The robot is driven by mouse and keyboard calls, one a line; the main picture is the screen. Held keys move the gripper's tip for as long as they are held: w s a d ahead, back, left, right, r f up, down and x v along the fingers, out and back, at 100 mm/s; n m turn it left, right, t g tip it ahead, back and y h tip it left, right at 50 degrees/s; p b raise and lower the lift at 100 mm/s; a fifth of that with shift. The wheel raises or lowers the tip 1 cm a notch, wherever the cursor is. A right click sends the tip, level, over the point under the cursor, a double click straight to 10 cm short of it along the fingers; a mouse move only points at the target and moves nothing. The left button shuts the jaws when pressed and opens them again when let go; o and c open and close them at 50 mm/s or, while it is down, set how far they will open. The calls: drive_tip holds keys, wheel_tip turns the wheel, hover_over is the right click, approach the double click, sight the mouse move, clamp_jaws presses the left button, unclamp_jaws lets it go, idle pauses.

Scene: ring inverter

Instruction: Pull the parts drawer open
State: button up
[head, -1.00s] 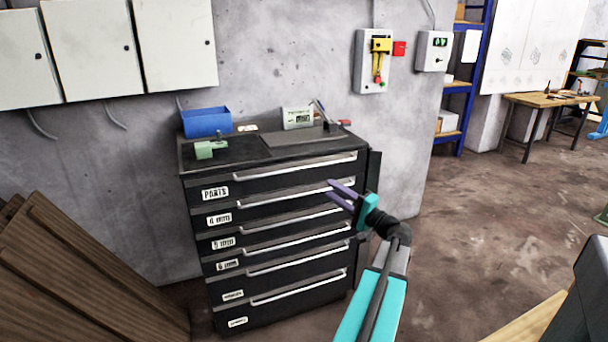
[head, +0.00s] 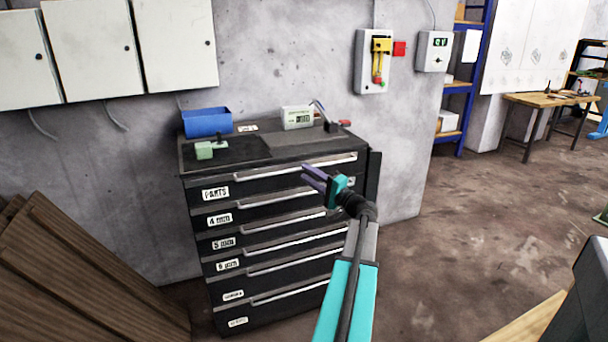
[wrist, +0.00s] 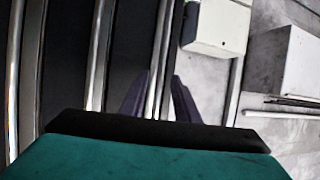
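The parts drawer (head: 270,184) is the top drawer of a black cabinet, with a white "PARTS" label (head: 215,193) at its left. It is shut, flush with the drawers below. Its long pale handle (head: 270,174) runs across the front; my arm covers part of the drawer. My gripper (head: 308,174) has purple fingers and is at the right half of this handle. In the wrist view the two fingers (wrist: 158,98) stand apart, with a pale handle bar (wrist: 160,60) between them. I cannot tell if they touch it.
Several more labelled drawers with similar handles lie below. On the cabinet top are a blue bin (head: 207,122), a green part (head: 204,150) and a small display box (head: 298,118). Brown boards (head: 80,270) lean at the left.

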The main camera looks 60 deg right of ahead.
drive_tip(key=shift+x, duration=0.85)
